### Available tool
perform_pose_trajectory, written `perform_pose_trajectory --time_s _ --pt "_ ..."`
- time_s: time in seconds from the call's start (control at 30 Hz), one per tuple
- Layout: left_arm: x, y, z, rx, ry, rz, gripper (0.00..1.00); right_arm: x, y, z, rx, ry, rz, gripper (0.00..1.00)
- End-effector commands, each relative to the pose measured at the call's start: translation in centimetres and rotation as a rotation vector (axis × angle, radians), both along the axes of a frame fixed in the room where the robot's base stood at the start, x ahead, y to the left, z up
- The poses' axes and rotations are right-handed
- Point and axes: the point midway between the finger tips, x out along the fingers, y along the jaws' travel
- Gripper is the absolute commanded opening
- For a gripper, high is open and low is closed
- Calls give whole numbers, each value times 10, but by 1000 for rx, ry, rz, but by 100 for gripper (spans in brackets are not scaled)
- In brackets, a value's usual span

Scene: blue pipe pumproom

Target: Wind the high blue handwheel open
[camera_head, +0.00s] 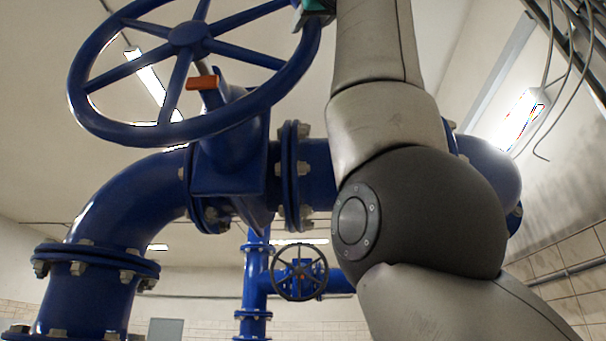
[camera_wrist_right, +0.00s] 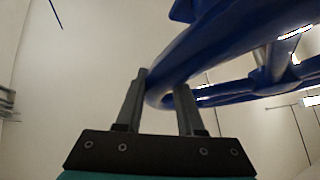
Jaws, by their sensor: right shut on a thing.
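The high blue handwheel (camera_head: 188,36) fills the upper left of the head view, a spoked wheel tilted above a blue valve body (camera_head: 235,150). My right gripper (camera_head: 312,8) is at the right side of its rim, partly cut off by the top edge of the head view. In the right wrist view the two fingers of my right gripper (camera_wrist_right: 162,84) stand on either side of the blue rim (camera_wrist_right: 215,50), shut on it. The wheel's hub and spokes show to the right there. My left gripper is not in view.
An orange-tipped lever or tab (camera_head: 202,83) shows by the valve stem under the wheel. A thick flanged blue pipe (camera_head: 125,205) bends down at left. A smaller dark handwheel (camera_head: 300,272) stands farther back. Cables (camera_head: 567,75) hang at upper right by a tiled wall.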

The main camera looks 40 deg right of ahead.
Motion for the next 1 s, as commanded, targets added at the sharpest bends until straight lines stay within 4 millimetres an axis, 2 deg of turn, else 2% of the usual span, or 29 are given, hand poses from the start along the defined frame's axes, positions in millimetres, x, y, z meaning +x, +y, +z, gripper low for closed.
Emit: perform_pose_trajectory --time_s 0.33,0.37,0.6,0.87,1.0 --pt "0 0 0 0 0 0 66 0 0 0 -3 3 -3 0" --pt "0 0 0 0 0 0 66 0 0 0 -3 3 -3 38" --pt "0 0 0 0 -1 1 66 0 0 0 -1 1 -1 64" --pt "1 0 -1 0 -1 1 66 0 0 -1 -1 0 -1 64" --pt "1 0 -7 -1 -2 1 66 -7 3 -7 -1 0 0 64"
